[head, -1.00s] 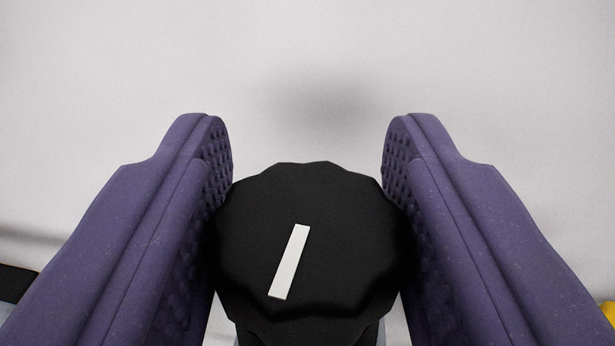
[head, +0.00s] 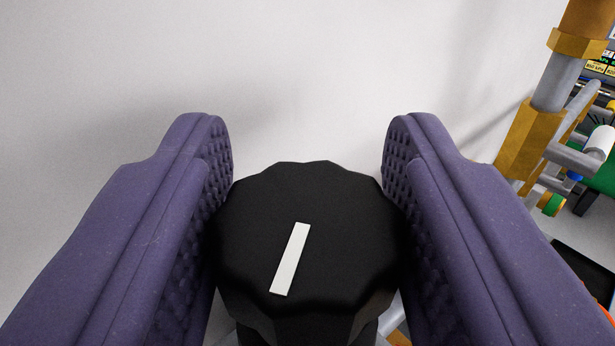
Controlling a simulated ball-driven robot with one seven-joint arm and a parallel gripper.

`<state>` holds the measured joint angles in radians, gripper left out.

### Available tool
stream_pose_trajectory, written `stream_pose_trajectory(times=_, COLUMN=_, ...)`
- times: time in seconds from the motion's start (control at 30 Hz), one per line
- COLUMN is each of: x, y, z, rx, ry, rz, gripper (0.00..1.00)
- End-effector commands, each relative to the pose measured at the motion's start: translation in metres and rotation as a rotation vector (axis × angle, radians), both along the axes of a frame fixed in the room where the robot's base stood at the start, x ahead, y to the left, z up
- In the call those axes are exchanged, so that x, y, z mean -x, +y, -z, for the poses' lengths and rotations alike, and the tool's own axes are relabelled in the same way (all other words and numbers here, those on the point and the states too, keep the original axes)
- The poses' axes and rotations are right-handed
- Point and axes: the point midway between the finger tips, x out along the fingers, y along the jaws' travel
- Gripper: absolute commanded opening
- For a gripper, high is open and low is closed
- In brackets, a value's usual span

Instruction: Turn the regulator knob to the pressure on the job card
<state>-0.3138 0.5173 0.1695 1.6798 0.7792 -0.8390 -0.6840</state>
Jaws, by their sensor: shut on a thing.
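The regulator knob (head: 345,230) is black with a scalloped rim and sits low in the middle of the head view. A white pointer mark (head: 290,259) on its face leans slightly right at the top. My gripper (head: 307,225) has two purple, dimpled fingers, one on each side of the knob, shut on it. The regulator body under the knob is mostly hidden. No gauge reading or job card can be read in this view.
A pale, plain surface fills the background. At the right are brass fittings with a grey pipe (head: 557,82), and behind them a green surface (head: 600,180) with several small parts. A dark flat item (head: 585,268) lies at the lower right.

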Motion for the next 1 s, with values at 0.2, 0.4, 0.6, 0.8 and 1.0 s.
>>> stream_pose_trajectory(times=0.2, x=-0.0004, y=0.0003, z=-0.0034, rx=-0.003, ry=-0.003, rz=0.086, gripper=0.18)
stream_pose_trajectory(times=0.4, x=-0.0004, y=0.0003, z=-0.0016, rx=-0.004, ry=-0.004, rz=0.119, gripper=0.17)
stream_pose_trajectory(times=0.6, x=-0.0006, y=-0.0002, z=-0.0003, rx=-0.004, ry=-0.004, rz=0.125, gripper=0.17)
stream_pose_trajectory(times=0.8, x=-0.0006, y=-0.0003, z=-0.0001, rx=-0.004, ry=-0.003, rz=0.125, gripper=0.17)
stream_pose_trajectory(times=1.0, x=-0.0005, y=-0.0003, z=0.0001, rx=-0.004, ry=-0.003, rz=0.124, gripper=0.69)
